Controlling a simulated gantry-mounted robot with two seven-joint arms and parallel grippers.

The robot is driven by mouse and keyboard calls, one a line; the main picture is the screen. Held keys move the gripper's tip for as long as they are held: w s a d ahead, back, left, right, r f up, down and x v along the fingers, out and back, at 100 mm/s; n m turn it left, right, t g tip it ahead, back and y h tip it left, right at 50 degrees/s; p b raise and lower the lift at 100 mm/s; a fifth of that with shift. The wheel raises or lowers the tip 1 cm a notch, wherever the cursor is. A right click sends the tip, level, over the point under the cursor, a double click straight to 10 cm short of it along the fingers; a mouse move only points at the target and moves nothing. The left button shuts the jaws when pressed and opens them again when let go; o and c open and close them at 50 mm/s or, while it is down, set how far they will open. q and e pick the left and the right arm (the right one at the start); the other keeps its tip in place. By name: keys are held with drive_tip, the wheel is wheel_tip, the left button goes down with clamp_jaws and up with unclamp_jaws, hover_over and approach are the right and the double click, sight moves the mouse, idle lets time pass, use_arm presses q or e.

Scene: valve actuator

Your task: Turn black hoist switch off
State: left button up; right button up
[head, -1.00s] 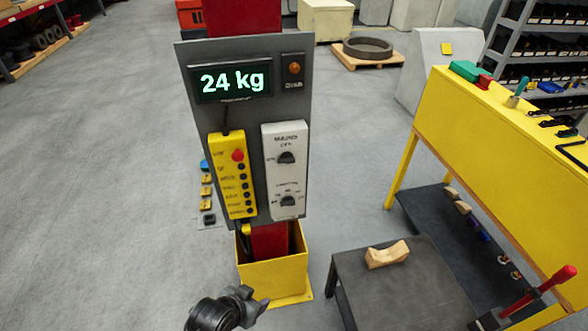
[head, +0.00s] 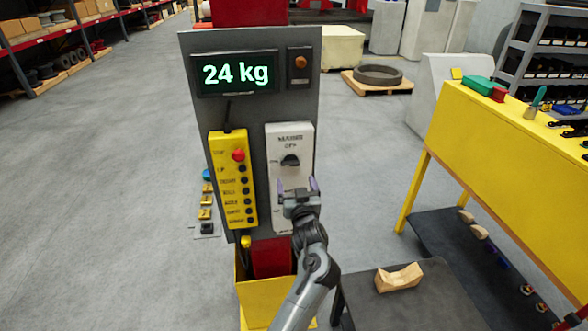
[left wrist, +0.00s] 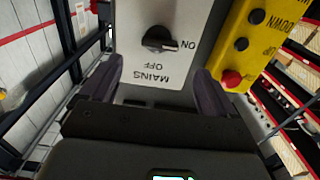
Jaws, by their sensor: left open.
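The black hoist switch (head: 290,161) is a rotary knob near the top of a white panel (head: 306,142) on the grey board. In the left wrist view the knob (left wrist: 160,40) shows upside down above the words OFF and MAINS, with ON to its right. Its pointer end looks turned toward ON. My left gripper (head: 298,187) is open and empty, in front of the white panel just below the knob. It hides the panel's lower knob. In the left wrist view its two fingers (left wrist: 155,85) stand apart, and the knob lies beyond them, untouched. My right gripper is not in view.
A yellow button box (head: 232,180) with a red button is left of the white panel. A display (head: 236,74) reads 24 kg above. A dark table (head: 440,295) with a wooden block (head: 399,278) and a yellow bench (head: 500,150) stand at right.

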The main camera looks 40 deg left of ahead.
sight(291, 165)
use_arm(q)
drive_tip(key=p+x, duration=0.1)
drive_tip(key=x, duration=0.8)
drive_tip(key=c, duration=1.1)
drive_tip(key=shift+o, duration=0.2)
